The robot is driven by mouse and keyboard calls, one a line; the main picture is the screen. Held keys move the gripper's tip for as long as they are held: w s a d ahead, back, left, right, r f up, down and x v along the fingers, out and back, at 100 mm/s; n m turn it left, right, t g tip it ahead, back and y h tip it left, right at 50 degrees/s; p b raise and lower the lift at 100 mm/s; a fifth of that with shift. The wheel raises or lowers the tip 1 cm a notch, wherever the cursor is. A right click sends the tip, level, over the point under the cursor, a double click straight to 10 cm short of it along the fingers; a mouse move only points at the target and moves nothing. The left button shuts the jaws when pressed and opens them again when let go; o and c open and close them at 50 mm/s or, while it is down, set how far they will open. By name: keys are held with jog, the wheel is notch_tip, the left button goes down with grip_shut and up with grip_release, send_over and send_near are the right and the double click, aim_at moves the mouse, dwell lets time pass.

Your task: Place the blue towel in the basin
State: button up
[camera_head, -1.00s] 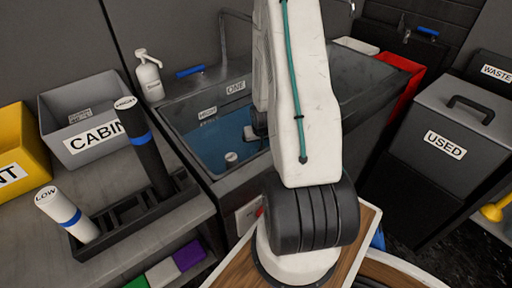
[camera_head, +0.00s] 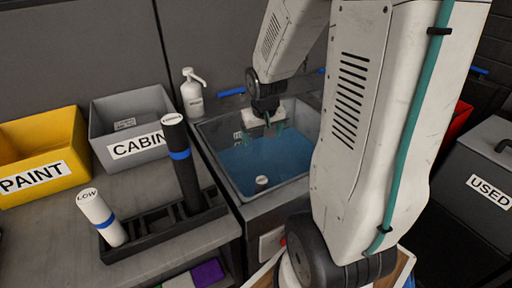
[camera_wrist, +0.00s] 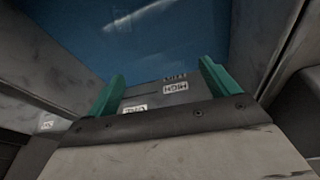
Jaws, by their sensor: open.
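The basin (camera_head: 203,131) is a grey sink filled with blue water (camera_head: 262,165), with a small round white-topped object (camera_head: 262,181) in it. My gripper (camera_head: 273,130) is over the back part of the basin, its teal fingers pointing down. In the wrist view my gripper (camera_wrist: 160,85) is open, with nothing held between its fingers; blue water (camera_wrist: 165,40) and labels on a grey surface show beyond them. I cannot make out a blue towel for certain. A small blue sliver (camera_head: 409,282) shows at the bottom edge, right of my arm; I cannot tell what it is.
A white pump bottle (camera_head: 193,95) stands by the basin's back left corner. A rack (camera_head: 150,239) with a black and a white bottle, a grey bin (camera_head: 104,118) and a yellow bin (camera_head: 60,138) stand left. Folded purple cloth (camera_head: 207,272) lies below. My arm hides the right.

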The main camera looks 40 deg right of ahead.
jog(key=s+a+r+n+g+y, duration=0.1)
jog(key=s+a+r+n, duration=0.3)
jog(key=s+a+r, duration=1.1)
jog(key=s+a+y, duration=0.1)
jog(key=s+a, duration=0.1)
jog(key=a, duration=0.1)
jog(key=shift+s+a+r, duration=0.2)
jog(key=shift+a+r, duration=0.15)
